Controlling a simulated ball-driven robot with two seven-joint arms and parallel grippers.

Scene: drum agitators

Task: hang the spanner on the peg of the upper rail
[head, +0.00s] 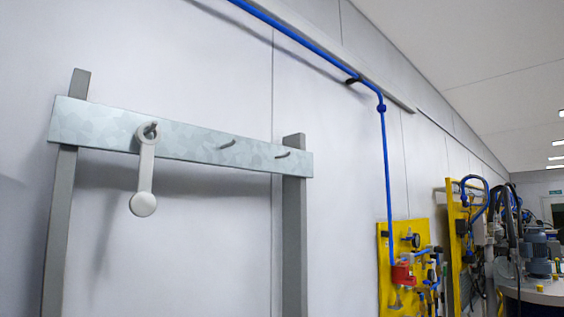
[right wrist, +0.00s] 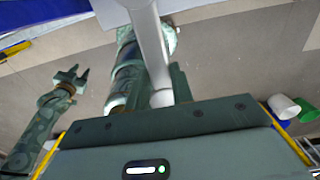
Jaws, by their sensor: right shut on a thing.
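A grey metal upper rail (head: 190,143) spans two posts in the head view and carries several short pegs. A pale tool with a round lower end (head: 144,203) hangs from the left peg (head: 151,128). The middle peg (head: 228,143) and right peg (head: 283,155) are bare. In the right wrist view, my right gripper (right wrist: 161,88) is shut on a pale grey bar, the spanner (right wrist: 148,40); its upper end is out of frame. My left gripper (right wrist: 72,76) is open and empty in that view, apart from the spanner. Neither gripper shows in the head view.
A blue pipe (head: 384,180) runs along the wall and down to a yellow panel (head: 388,290) right of the rack. Machinery (head: 538,255) stands far right. In the right wrist view, a white cylinder (right wrist: 284,106) and a green one (right wrist: 308,114) are at the right.

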